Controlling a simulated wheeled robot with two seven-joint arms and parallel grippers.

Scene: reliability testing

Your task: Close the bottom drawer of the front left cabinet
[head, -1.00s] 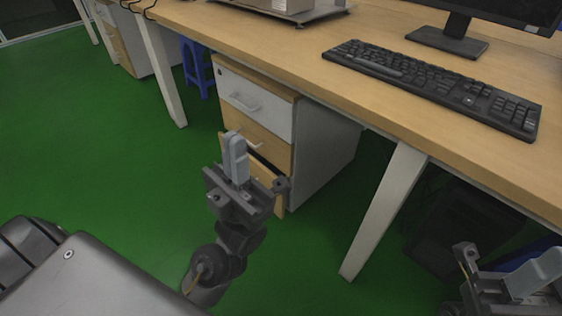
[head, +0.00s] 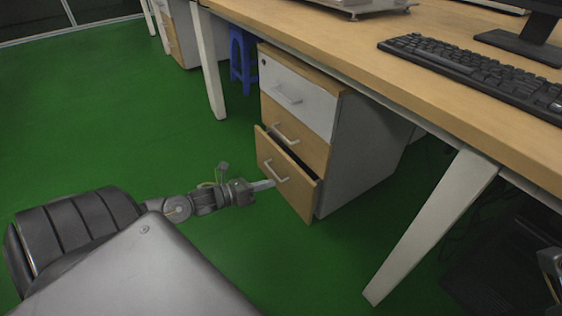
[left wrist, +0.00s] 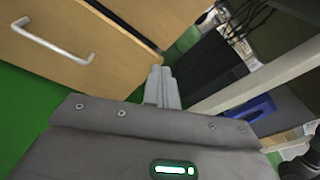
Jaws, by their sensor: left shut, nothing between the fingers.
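The cabinet (head: 365,150) stands under the desk, with a white top drawer and two wooden drawers below. Its bottom drawer (head: 298,192) sticks out a little, with a dark gap along its top edge. It has a pale bar handle (head: 274,172). My left gripper (head: 265,185) is shut and empty, its fingertips pointing right at the drawer front beside the handle; I cannot tell whether they touch. In the left wrist view the shut fingers (left wrist: 161,88) are near the right edge of a wooden drawer front (left wrist: 95,25). Only an edge of my right gripper shows at the lower right; its fingers are hidden.
The wooden desk (head: 330,45) holds a keyboard (head: 480,72) and a monitor. A white desk leg (head: 432,225) stands right of the cabinet. A blue stool (head: 243,55) is behind it on the left. Green floor (head: 110,120) left of the cabinet is clear.

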